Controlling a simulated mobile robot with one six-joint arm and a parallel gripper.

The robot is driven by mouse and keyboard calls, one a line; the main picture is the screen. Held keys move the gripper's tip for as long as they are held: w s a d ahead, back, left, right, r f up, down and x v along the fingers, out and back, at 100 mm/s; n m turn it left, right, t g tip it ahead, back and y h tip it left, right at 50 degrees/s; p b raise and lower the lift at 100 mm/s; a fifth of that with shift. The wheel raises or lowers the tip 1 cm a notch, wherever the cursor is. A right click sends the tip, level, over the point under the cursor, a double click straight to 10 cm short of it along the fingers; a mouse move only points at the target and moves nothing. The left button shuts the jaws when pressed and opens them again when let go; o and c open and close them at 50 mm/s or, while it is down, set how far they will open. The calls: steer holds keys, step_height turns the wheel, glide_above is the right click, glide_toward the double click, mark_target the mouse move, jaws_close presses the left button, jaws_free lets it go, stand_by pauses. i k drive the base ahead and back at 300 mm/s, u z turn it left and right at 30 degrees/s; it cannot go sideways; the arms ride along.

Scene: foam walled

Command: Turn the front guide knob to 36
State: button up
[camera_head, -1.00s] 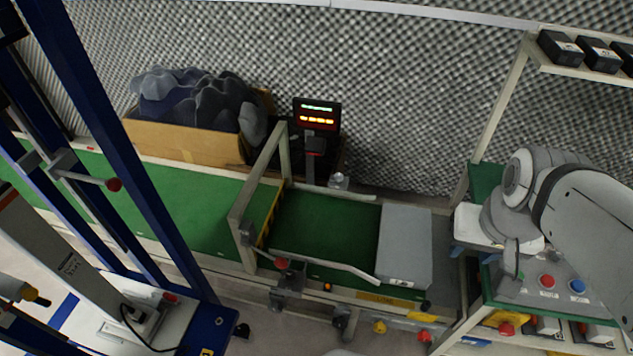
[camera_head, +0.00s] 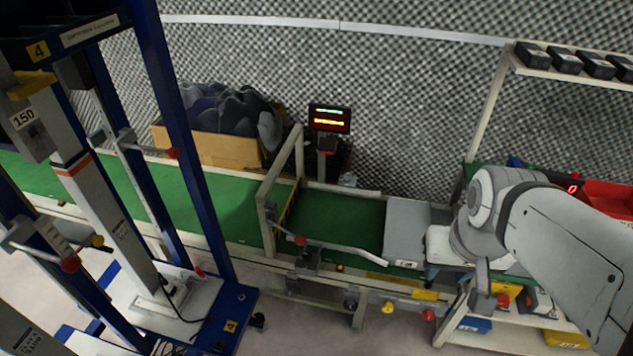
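A red ball knob (camera_head: 300,240) sits at the front guide rail (camera_head: 345,252), by the near post of the frame over the green conveyor. A yellow knob (camera_head: 388,307) and a red knob (camera_head: 428,315) stick out below the conveyor's front edge. I cannot tell which one is the front guide knob, and no scale reading is legible. My arm comes in from the right, with its end (camera_head: 432,272) over the right end of the conveyor, apart from these knobs. The fingers are too small and dark to make out.
A grey plate (camera_head: 406,228) covers the belt's right part. A lit display (camera_head: 329,118) and a cardboard box of dark lumps (camera_head: 205,146) stand behind. A blue-framed rack (camera_head: 180,150) blocks the left. A shelf with bins stands right. Floor (camera_head: 300,335) shows in front.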

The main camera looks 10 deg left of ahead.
mark_target(307, 256)
steer(key=u, duration=0.8)
steer(key=i, duration=1)
steer(key=z, duration=0.35)
steer(key=k, duration=1.95)
steer(key=u, duration=0.5)
steer(key=i, duration=1)
